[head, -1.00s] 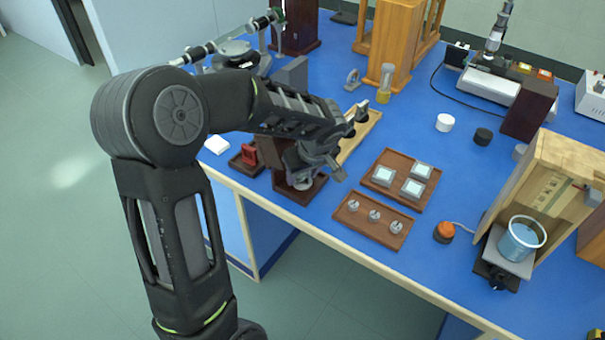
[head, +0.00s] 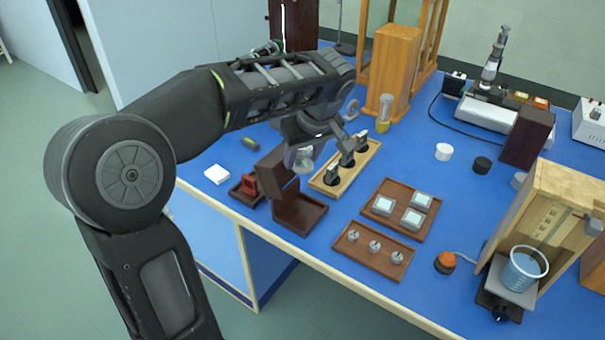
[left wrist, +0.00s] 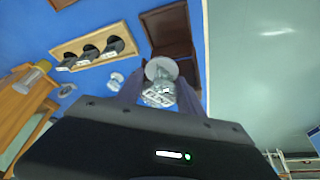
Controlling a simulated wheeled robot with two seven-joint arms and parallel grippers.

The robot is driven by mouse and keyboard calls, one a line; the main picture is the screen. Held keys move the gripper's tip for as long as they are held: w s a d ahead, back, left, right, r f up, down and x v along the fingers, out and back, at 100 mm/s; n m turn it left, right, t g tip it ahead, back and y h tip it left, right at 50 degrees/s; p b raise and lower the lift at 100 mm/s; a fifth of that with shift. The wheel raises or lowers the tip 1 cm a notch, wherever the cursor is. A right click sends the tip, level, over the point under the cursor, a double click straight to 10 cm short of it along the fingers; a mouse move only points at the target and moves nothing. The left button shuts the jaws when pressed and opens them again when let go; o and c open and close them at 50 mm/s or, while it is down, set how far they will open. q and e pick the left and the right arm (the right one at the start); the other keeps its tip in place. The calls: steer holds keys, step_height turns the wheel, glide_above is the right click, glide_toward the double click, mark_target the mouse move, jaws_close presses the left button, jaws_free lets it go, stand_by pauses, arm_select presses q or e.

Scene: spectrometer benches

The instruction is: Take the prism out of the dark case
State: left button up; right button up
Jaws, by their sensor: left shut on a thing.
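The dark case (head: 318,222), dark brown wood with its lid (head: 272,172) standing open, sits near the front left edge of the blue bench. My left gripper (head: 300,158) is above the case. In the left wrist view my left gripper (left wrist: 160,95) is shut on the prism (left wrist: 158,96), a clear glassy piece with a round grey disc at one end. The prism is raised clear of the case. In that view the open case (left wrist: 172,50) lies behind it, partly hidden by the prism and fingers. My right gripper is not in view.
A light wooden holder (head: 326,186) with several dark pieces stands just right of the case. A red item in a small tray (head: 236,191) is to its left. Two brown trays (head: 384,262) (head: 423,227) lie to the right. A white block (head: 216,174) lies left.

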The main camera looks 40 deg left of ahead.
arm_select(q)
steer(key=shift+r, duration=1.35)
